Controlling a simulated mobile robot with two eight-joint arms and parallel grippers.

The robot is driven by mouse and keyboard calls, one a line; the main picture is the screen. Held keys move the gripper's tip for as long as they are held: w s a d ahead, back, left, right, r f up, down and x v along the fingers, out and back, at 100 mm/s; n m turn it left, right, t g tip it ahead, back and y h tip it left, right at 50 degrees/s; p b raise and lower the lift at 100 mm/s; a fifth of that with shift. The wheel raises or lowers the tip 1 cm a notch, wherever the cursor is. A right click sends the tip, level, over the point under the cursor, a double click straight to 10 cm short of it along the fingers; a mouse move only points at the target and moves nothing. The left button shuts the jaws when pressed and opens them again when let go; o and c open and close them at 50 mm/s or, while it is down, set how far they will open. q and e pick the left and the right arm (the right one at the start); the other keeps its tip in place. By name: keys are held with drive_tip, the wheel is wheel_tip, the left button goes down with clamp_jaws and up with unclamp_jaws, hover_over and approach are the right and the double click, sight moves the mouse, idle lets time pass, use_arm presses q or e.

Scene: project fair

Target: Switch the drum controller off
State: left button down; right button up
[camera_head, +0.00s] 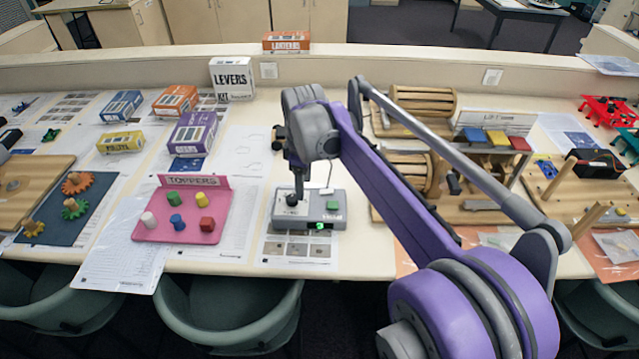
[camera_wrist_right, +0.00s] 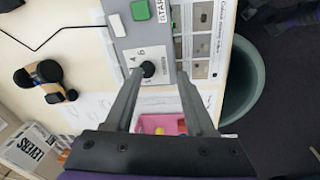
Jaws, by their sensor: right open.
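The drum controller (camera_head: 318,212) is a small grey box on the table, in the middle of the head view. It has a black round knob (camera_head: 292,200) on its left part, a green button (camera_head: 332,205) and a lit green light on its front. My right gripper (camera_head: 297,184) is directly over the knob, pointing down. In the right wrist view the knob (camera_wrist_right: 148,69) shows between the tips of my open right gripper (camera_wrist_right: 157,78), over a plate with digits. I cannot tell whether a finger touches it. My left gripper is not in view.
A pink tray (camera_head: 183,232) with several coloured pieces lies left of the controller. A white LEVERS box (camera_head: 232,79) stands behind. Wooden drum frames (camera_head: 425,105) stand to the right, partly behind my arm. A printed sheet (camera_head: 290,250) lies under the controller.

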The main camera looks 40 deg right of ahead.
sight(320, 192)
drive_tip(key=w+d+n+g, duration=0.1)
drive_tip(key=w+d+n, duration=0.25)
drive_tip(key=d, duration=0.45)
drive_tip(key=shift+m+y, duration=0.3)
drive_tip(key=shift+m, duration=0.05)
drive_tip(key=f, duration=0.9)
drive_tip(key=shift+w+f, duration=0.4)
clamp_jaws()
